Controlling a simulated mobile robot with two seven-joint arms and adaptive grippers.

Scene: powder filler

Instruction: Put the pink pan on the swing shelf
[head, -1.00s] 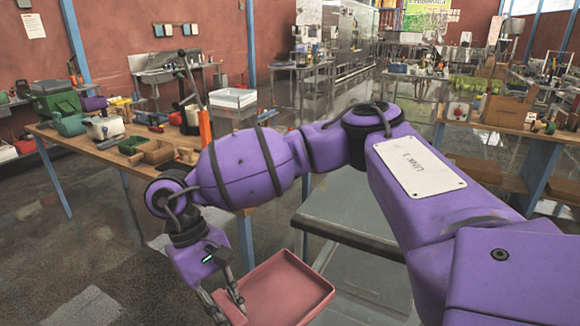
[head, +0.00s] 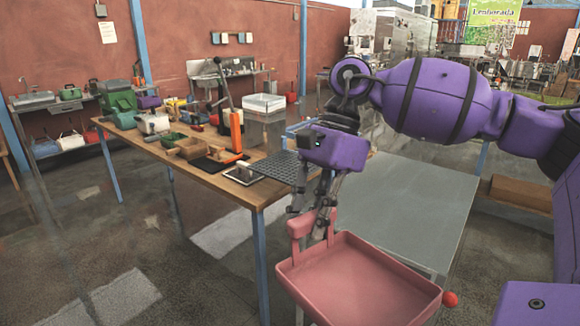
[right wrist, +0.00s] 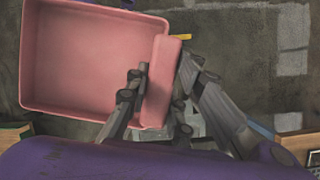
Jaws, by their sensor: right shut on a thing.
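The pink pan (head: 362,285) is a shallow rectangular tray with an upright handle tab on its left side in the head view. My right gripper (head: 312,226) is shut on that tab and holds the pan up in the air, open side up. In the right wrist view the pan (right wrist: 90,58) extends left from the fingers (right wrist: 160,76), which close on the tab from both sides. A flat grey panel (head: 425,198), which looks like the swing shelf, lies behind the pan; the arm and pan hide part of it. My left gripper is not in view.
A wooden workbench (head: 205,187) with bins, tools and an orange-handled lever (head: 236,130) stands left of the pan. A dark grid plate (head: 284,168) is at its near end. A red ball knob (head: 450,299) shows by the pan's right edge. Open floor lies at lower left.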

